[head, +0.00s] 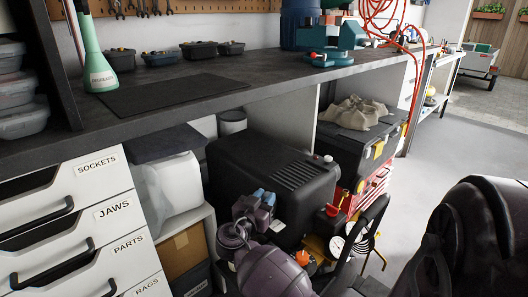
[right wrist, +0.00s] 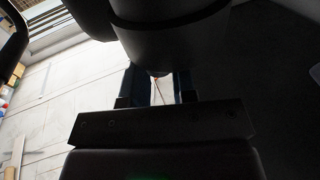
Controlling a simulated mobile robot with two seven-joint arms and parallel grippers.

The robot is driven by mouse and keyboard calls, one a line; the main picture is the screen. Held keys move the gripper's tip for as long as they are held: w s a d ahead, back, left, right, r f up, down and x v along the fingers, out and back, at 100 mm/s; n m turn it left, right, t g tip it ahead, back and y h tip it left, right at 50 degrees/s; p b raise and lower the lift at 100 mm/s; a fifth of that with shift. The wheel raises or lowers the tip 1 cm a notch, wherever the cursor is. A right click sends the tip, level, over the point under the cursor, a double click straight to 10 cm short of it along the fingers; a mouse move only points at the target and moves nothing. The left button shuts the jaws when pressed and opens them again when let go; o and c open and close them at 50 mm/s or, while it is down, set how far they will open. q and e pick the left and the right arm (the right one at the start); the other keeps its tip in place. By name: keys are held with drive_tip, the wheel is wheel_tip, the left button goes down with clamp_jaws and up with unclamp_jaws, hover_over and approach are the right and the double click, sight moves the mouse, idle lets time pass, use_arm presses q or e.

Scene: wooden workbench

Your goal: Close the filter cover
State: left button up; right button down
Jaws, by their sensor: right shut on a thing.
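The black machine (head: 272,165) with a ribbed top stands under the workbench in the head view. My right gripper (head: 264,197), with blue fingertips, is at its near side. It is shut on a part there that I take to be the filter cover; the fingers hide most of it. I cannot tell the cover's angle. In the right wrist view the fingers (right wrist: 155,88) show as dark shapes with a pale gap between them, and a dark rounded shape fills the top. My left gripper is not in view.
A pressure gauge (head: 336,245) is right of the gripper. A black toolbox (head: 352,140) with a cloth bag (head: 355,112) on top stands behind at right. The workbench (head: 150,110) overhangs the machine, with white drawers (head: 95,215) at left. Open floor (head: 440,150) lies at right.

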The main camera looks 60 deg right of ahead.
drive_tip(key=shift+f, duration=0.15)
drive_tip(key=c, duration=0.9)
unclamp_jaws()
drive_tip(key=shift+a, duration=0.1)
